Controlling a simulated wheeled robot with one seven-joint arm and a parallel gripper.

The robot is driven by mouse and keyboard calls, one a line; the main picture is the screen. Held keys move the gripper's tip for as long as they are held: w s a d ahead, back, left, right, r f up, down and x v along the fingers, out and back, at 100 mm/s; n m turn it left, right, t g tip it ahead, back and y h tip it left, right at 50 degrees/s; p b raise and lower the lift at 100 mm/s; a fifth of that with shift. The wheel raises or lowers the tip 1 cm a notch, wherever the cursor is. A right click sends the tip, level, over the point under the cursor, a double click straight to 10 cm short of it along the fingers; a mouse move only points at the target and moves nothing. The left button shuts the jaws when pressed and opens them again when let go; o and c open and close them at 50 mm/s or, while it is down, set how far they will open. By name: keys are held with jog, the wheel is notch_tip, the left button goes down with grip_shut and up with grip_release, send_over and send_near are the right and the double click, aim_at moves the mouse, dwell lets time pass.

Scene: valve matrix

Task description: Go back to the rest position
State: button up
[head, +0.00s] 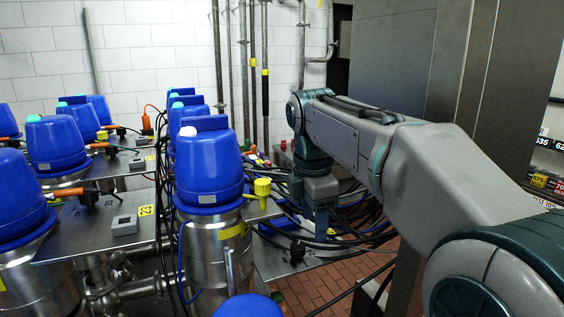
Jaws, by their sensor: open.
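My arm reaches from the lower right to the middle of the head view and bends down at its wrist. My gripper (321,232) points downward, to the right of the nearest central blue-capped valve (208,165) and apart from it. It is small and dark here, and nothing shows held in it. Its fingertips are hard to make out against the black cables behind.
Several blue-capped steel valves stand in rows at the left and centre. A yellow fitting (262,187) sticks out beside the nearest central one. Black cables (350,222) hang around the gripper. A dark grey cabinet (385,70) stands behind my arm. Red floor tiles (318,288) show below.

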jog(key=s+d+f+m+t, duration=0.1)
jog(key=s+d+f+m, duration=0.3)
jog(key=s+f+m, duration=0.4)
jog(key=s+d+f+m+t, duration=0.1)
jog(key=s+d+f+m, duration=0.3)
jog(key=s+f+m, duration=0.4)
jog(key=s+m, duration=0.2)
jog(key=m, duration=0.3)
jog(key=shift+s+d+f+y, duration=0.15)
jog(key=shift+s+d+y, duration=0.05)
jog(key=shift+d+y, duration=0.15)
dwell(2.3)
